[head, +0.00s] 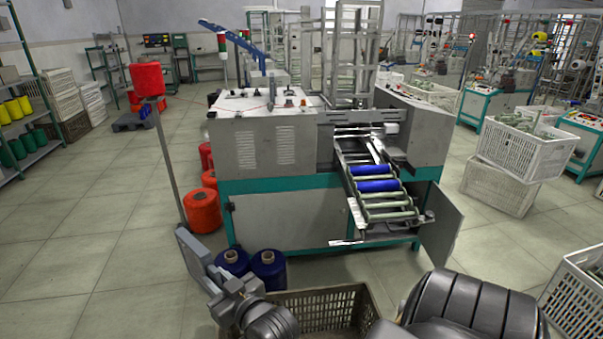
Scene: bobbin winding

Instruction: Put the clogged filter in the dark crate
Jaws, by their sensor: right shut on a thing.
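My right gripper (228,296) is at the lower left, shut on a flat grey piece (194,256), which I take to be the clogged filter. The piece is tilted and sticks out up and to the left of the jaws. The dark crate (335,297), brown with slatted walls, stands on the floor at the bottom centre. The gripper and wrist cover its left part in the picture, and the piece shows to the left of the crate. The crate's near side is cut off by the frame. My left gripper is not in view.
The winding machine (270,215) stands behind the crate, its door (443,228) open at right. Two blue cones (268,268) stand by the crate's far left corner. A pole with a red cone (147,80) rises at left. White crates (498,185) are at right. The left floor is clear.

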